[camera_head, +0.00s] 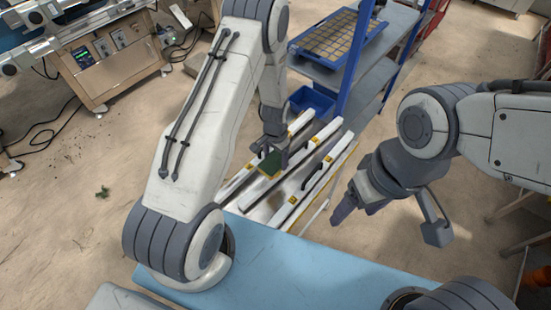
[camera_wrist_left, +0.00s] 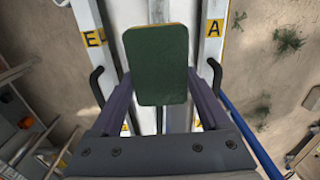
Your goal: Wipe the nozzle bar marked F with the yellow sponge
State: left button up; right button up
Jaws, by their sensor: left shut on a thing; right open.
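My left gripper (camera_head: 272,152) is shut on the sponge (camera_head: 270,163). In the left wrist view the sponge (camera_wrist_left: 157,65) shows its dark green face with a thin yellowish edge. It is over the middle of three white nozzle bars (camera_wrist_left: 140,13); I cannot tell whether it touches that bar. The left bar carries a label E (camera_wrist_left: 93,38) and the right bar a label A (camera_wrist_left: 213,28). No label F is readable; the sponge and gripper cover much of the middle bar. My right gripper (camera_head: 390,220) is open and empty, right of the bars.
A blue bin (camera_head: 312,103) is behind the bars, beside a blue shelf rack (camera_head: 370,75) with a seed tray (camera_head: 335,38) on top. A light blue surface (camera_head: 290,265) is in front. Black handles stand on the bars.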

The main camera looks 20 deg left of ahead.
pick_arm(q)
jog(key=shift+r+p, duration=1.15)
jog(key=shift+r, duration=0.35)
